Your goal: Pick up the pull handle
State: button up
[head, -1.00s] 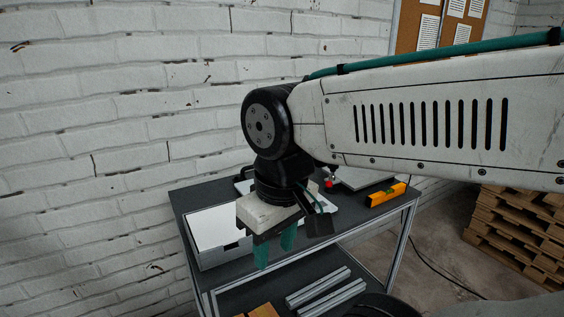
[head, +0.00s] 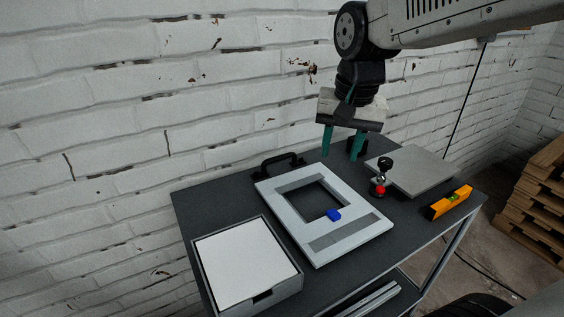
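The black pull handle (head: 279,162) lies at the back edge of the dark table top, near the wall. It sits just behind the top left corner of a light grey square frame. My gripper (head: 342,146) hangs above the back of the table, to the right of the handle and higher in the picture. Its two teal fingers point down and stand apart with nothing between them. The gripper does not touch the handle.
A tray with a white sheet (head: 245,262) stands front left. At right are a red-and-black knobbed part (head: 379,188), a grey plate (head: 425,168) and an orange level (head: 451,202). The brick wall (head: 120,120) borders the table's back.

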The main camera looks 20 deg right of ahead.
jog(key=w+f+m, duration=0.3)
jog(key=w, duration=0.6)
jog(key=w+f+m, duration=0.3)
jog(key=w, duration=0.7)
jog(key=m, duration=0.4)
send_over(281, 156)
jog(key=s, duration=0.2)
notch_tip(281, 156, down, 8)
jog(key=r, duration=0.1)
jog(key=shift+t, duration=0.3)
jog(key=f, duration=0.2)
jog(key=w+f, duration=0.1)
jog(key=f, duration=0.1)
jog(key=shift+d, duration=0.15)
jog(key=f, duration=0.1)
jog(key=w+f, duration=0.1)
jog(key=f, duration=0.3)
jog(key=shift+w+a, duration=0.15)
jog(key=shift+a, duration=0.1)
grip_shut()
